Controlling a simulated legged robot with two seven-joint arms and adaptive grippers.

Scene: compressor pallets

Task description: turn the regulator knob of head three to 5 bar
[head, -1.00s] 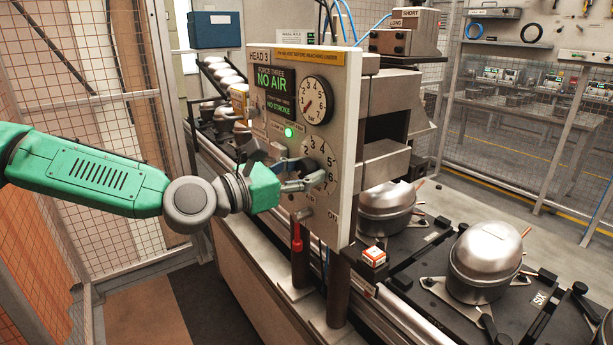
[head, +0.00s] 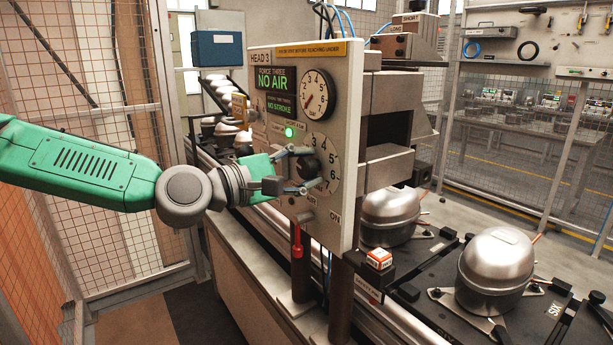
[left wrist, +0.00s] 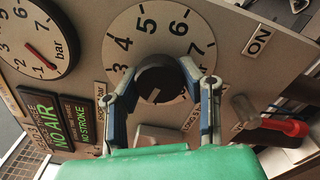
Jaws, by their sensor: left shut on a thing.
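The head three panel (head: 346,90) stands upright, with its name at the top and green displays reading "NO AIR" and "NO STROKE". The black regulator knob (left wrist: 158,82) sits at the centre of a white dial marked in bar (left wrist: 150,30); it also shows between my fingers in the head view (head: 307,166). My left gripper (head: 300,170) has one finger on each side of the knob, shut on it; in the left wrist view the fingers (left wrist: 160,88) flank it. The gauge (head: 317,95) above has a red needle near the low end. The knob's pointer is hard to make out. My right gripper is out of view.
A red-handled lever (left wrist: 284,127) by the "ON" label is close to the gripper; its red handle hangs below the panel (head: 297,240). Metal compressors (head: 493,262) stand on pallets at right. A wire mesh fence (head: 90,60) is at left.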

